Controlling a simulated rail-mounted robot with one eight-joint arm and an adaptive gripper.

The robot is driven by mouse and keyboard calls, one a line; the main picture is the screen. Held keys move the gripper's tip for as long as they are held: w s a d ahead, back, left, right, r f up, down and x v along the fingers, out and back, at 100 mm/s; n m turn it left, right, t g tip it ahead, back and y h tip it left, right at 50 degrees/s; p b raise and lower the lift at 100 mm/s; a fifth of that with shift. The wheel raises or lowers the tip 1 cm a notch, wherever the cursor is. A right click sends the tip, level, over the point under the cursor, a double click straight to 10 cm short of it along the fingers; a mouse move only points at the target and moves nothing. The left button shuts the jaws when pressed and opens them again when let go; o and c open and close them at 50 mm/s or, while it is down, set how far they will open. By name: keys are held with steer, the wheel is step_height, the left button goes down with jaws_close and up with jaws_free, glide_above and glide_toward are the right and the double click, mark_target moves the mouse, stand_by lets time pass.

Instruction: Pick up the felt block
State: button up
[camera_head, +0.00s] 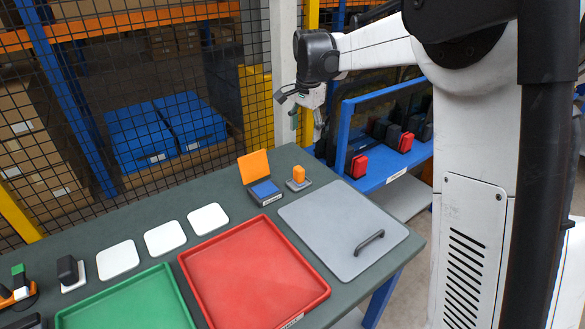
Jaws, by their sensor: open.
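My gripper (302,116) is open and empty. It hangs in the air above the far right part of the table, near the white post. I cannot tell for sure which thing is the felt block. A dark block (67,269) stands on a small white pad at the left of the table, well away from my gripper. A small orange piece (299,174) sits on a grey base below my gripper. Next to it is a blue box (265,192) with an upright orange panel (253,168) behind it.
A red tray (317,290), a green tray (170,310) and a grey panel with a black handle (369,242) lie on the dark table (245,215). Several white pads (208,219) lie behind the trays. A blue shelf (400,172) holds red and black items. Mesh fencing stands behind.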

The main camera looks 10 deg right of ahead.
mark_target(299, 168)
steer(key=w+f+m+g, duration=0.1)
steer(key=w+f+m, duration=0.2)
steer(key=w+f, duration=0.55)
steer(key=f, duration=0.9)
steer(key=f+p, duration=0.1)
steer(key=f, duration=0.3)
steer(key=shift+s+d+f, duration=0.1)
steer(key=shift+s+f, duration=0.15)
steer(key=shift+f, duration=0.15)
steer(key=shift+c, duration=0.4)
jaws_close()
steer(key=shift+r, duration=0.15)
